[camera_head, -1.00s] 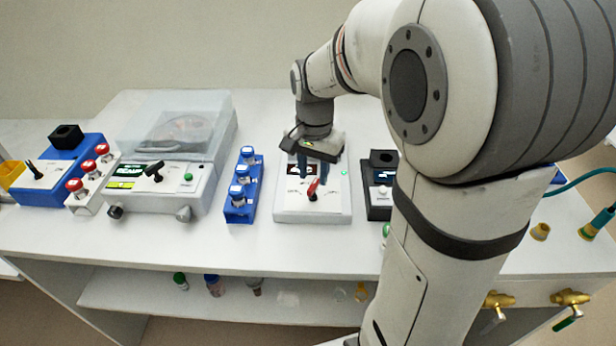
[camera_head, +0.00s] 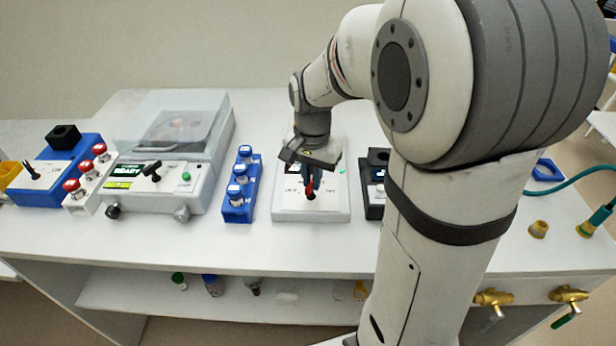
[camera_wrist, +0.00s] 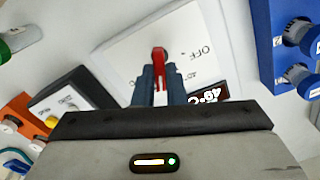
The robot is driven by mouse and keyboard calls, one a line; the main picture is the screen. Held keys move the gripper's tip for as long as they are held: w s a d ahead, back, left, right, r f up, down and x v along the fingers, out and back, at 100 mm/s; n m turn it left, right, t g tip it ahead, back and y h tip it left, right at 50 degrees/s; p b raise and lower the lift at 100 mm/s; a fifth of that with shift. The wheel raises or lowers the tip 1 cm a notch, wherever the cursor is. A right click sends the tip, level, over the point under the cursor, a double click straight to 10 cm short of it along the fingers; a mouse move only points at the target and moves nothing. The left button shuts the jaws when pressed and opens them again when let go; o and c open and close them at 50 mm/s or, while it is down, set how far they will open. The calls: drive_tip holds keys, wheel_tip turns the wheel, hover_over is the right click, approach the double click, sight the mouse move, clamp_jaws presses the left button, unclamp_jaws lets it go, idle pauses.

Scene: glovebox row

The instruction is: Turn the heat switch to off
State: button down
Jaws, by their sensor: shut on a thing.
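The heat switch is a red lever (camera_head: 309,188) on a white box (camera_head: 283,208) on the bench. My gripper (camera_head: 308,180) reaches down from above and its blue fingers are shut on the lever. In the wrist view the red lever (camera_wrist: 158,56) shows between the fingertips of my gripper (camera_wrist: 160,76), pointing roughly straight up the picture. The box's OFF label (camera_wrist: 200,53) reads upside down to the right of the lever, with a temperature mark below it. A lit display (camera_wrist: 207,94) is partly hidden by my fingers.
A blue rack of vials (camera_head: 238,207) stands left of the box, and a black device (camera_head: 375,200) stands close on its right. Further left are a grey machine with a clear lid (camera_head: 185,135) and a blue box (camera_head: 62,190). Brass valves (camera_head: 568,294) are at the bench front right.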

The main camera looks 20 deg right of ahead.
drive_tip(key=shift+a, duration=0.4)
drive_tip(key=shift+d, duration=0.3)
drive_tip(key=shift+r, duration=0.1)
drive_tip(key=shift+w+n, duration=0.1)
drive_tip(key=shift+n, duration=0.3)
drive_tip(key=n, duration=0.3)
drive_tip(key=shift+n, duration=0.4)
drive_tip(key=n, duration=0.4)
drive_tip(key=shift+w+r, duration=0.1)
drive_tip(key=shift+n, duration=0.3)
